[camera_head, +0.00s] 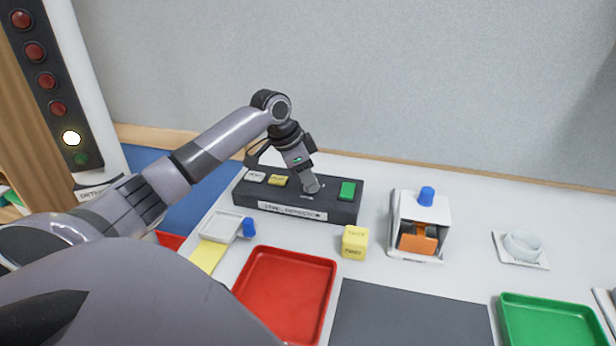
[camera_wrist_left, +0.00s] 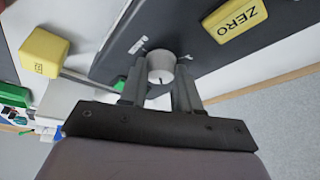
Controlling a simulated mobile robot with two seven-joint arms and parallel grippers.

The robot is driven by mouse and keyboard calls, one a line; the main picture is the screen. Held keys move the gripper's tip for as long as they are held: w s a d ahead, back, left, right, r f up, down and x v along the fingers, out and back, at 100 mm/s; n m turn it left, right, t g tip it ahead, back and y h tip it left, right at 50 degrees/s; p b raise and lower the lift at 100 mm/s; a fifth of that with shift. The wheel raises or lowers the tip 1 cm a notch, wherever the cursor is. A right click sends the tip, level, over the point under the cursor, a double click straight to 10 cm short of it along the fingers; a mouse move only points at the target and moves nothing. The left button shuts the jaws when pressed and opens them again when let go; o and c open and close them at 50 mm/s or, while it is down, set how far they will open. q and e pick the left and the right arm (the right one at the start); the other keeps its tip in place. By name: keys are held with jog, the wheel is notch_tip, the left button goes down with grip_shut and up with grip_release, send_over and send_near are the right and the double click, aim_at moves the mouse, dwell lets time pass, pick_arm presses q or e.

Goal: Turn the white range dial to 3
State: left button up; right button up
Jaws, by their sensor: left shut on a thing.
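The white range dial (camera_wrist_left: 161,68) sits on the dark control box (camera_head: 270,202) and shows between the fingers in the left wrist view. It has a small dark mark on it. My left gripper (camera_head: 312,187) reaches down onto the box between the yellow and green buttons. In the left wrist view my left gripper (camera_wrist_left: 160,88) is shut on the dial, a finger on each side. Small white marks show on the box beside the dial, but I cannot read the numbers. In the head view the gripper hides most of the dial. My right gripper is not in view.
The box carries a white button (camera_head: 255,176), a yellow ZERO button (camera_wrist_left: 237,20) and a green button (camera_head: 347,190). A yellow cube (camera_head: 355,242), a red tray (camera_head: 290,290) and a white housing with a blue knob (camera_head: 427,197) stand nearby. A lamp column (camera_head: 47,82) is at left.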

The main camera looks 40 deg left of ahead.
pick_arm(q)
jog(key=shift+a+m+h, duration=0.1)
jog(key=shift+m+h, duration=0.2)
jog(key=shift+m, duration=0.5)
jog(key=o, duration=1.1)
jog(key=shift+c, duration=0.2)
jog(key=v, duration=0.7)
jog(key=shift+r+b, duration=0.2)
jog(key=shift+b, duration=0.15)
jog(key=shift+w+f, duration=0.1)
